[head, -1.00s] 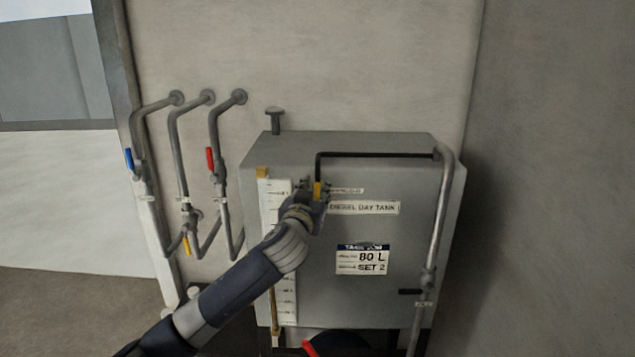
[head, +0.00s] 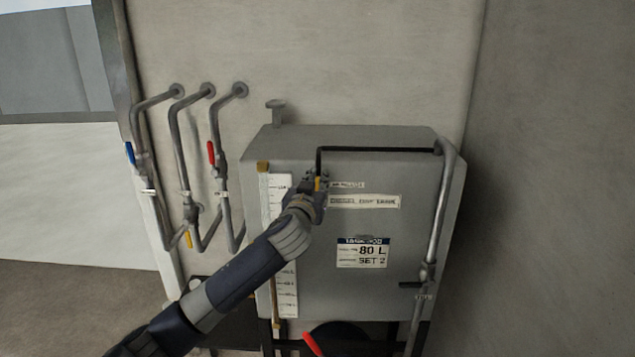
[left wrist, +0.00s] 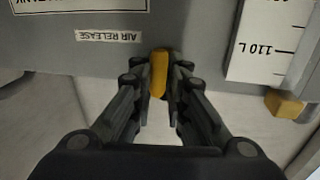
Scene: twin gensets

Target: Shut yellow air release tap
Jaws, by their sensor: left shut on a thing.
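The yellow air release tap (left wrist: 158,74) is on the front of the grey day tank (head: 400,285), beside the "AIR RELEASE" label (left wrist: 109,37). In the head view the tap handle (head: 317,184) shows as a small yellow piece at the lower end of a black pipe. My left gripper (left wrist: 158,82) is shut on the handle, with one finger on each side of it. In the head view my left gripper (head: 315,188) partly hides the tap. The handle points along the fingers in the wrist view. My right gripper is not in view.
A white level gauge (head: 276,225) stands just left of my gripper. Pipes with blue (head: 130,153), red (head: 211,153) and yellow (head: 188,239) handles run along the wall at left. A grey pipe (head: 441,215) runs down the tank's right side.

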